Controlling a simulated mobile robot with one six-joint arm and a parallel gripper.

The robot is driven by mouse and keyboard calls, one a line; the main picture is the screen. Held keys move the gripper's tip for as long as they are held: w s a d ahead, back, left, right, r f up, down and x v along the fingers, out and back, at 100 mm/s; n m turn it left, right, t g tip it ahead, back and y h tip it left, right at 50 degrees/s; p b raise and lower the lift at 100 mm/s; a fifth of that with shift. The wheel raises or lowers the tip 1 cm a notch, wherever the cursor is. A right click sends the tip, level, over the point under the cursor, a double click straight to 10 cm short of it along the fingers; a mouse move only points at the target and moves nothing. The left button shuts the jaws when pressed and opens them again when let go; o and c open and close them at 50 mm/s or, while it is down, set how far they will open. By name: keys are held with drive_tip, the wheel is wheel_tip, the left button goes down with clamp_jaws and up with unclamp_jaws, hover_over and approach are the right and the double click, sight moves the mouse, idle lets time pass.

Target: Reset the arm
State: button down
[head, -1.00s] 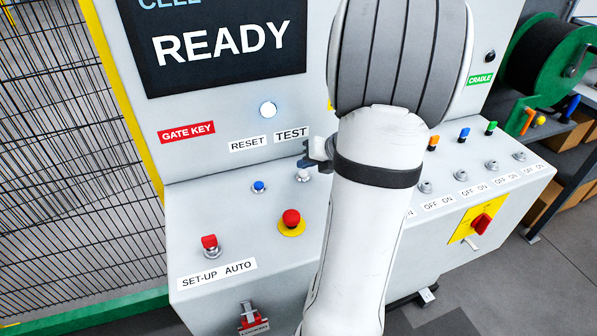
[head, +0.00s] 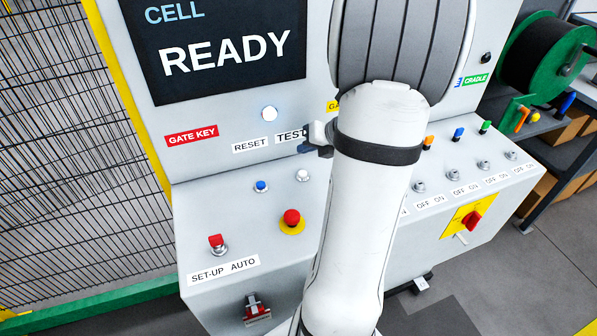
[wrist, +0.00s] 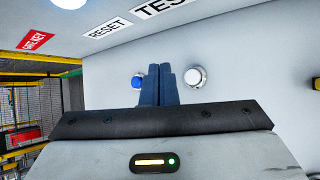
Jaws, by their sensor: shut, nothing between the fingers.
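My gripper (head: 316,146) is in front of the upright face of the control cabinet, over its sloping desk. Most of it is hidden behind my arm in the head view. In the wrist view its dark blue fingers (wrist: 158,84) are together with nothing between them. They appear between a blue push button (wrist: 138,81) and a white push button (wrist: 195,77). In the head view the blue button (head: 261,187) and the white button (head: 303,175) stand on the desk, below and apart from the gripper. The screen (head: 222,50) reads CELL READY.
A red mushroom button (head: 292,218) and a red selector (head: 217,242) stand on the desk. A lit round lamp (head: 269,113) is above the RESET label. Several toggle switches and a red rotary switch (head: 473,220) lie right of my arm. A mesh fence (head: 65,150) stands left.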

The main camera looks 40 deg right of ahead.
idle(0.5)
drive_tip(key=s+a+r+n+g, duration=0.2)
drive_tip(key=a+n, duration=0.7)
drive_tip(key=n, duration=0.1)
drive_tip(key=s+a+r+n+g, duration=0.2)
drive_tip(key=s+a+r+n, duration=0.1)
drive_tip(key=a+n, duration=0.55)
drive_tip(key=s+a+r+n+h, duration=0.1)
drive_tip(key=s+a+n, duration=0.2)
drive_tip(key=n, duration=0.8)
drive_tip(key=s+a+r+n+g+h, duration=0.1)
drive_tip(key=s+a+n+h, duration=0.1)
drive_tip(key=s+n, duration=0.5)
drive_tip(key=a+n, duration=0.1)
drive_tip(key=n, duration=0.3)
drive_tip(key=shift+r, duration=0.35)
